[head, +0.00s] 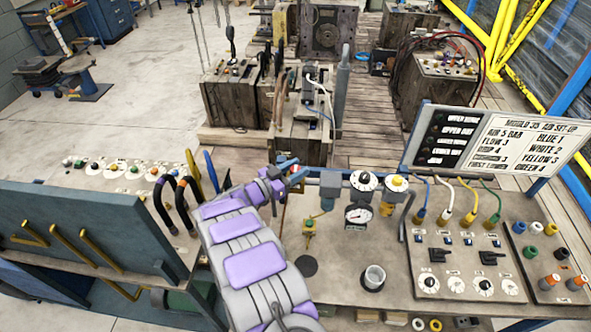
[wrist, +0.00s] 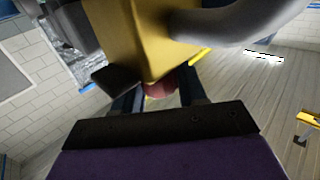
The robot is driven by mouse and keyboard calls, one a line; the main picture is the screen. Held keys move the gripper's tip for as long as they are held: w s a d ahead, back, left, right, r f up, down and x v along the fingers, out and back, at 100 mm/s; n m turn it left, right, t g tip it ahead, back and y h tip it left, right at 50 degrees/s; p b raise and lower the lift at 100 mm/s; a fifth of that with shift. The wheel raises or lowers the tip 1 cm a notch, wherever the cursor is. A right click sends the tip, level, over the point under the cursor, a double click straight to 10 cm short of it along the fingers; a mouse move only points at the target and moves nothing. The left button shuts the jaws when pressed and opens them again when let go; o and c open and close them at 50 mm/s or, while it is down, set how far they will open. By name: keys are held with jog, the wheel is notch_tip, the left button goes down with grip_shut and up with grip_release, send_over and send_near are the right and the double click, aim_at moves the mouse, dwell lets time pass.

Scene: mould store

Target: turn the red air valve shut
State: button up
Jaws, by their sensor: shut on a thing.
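The red air valve shows as a small red patch (head: 295,168) at the left end of the blue air line, mostly hidden by my gripper. My gripper (head: 291,174) reaches it from the front left, with its jaws around it. In the wrist view the red valve part (wrist: 160,90) sits between the two dark fingers of my gripper (wrist: 160,96), which are shut on it. A large yellow block (wrist: 145,45) stands just beyond and hides much of that side. The angle of the valve handle cannot be told.
A sign board (head: 500,140) stands behind. A metal cup (head: 374,278) is in front. A blue-grey panel (head: 85,240) with yellow handles is at left.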

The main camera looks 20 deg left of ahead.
jog(key=shift+a+r, duration=0.15)
jog(key=o, duration=0.9)
jog(key=shift+a, duration=0.1)
jog(key=v, duration=1.2)
jog(key=shift+a+f, duration=0.1)
jog(key=shift+f, duration=0.1)
jog(key=shift+w, duration=0.1)
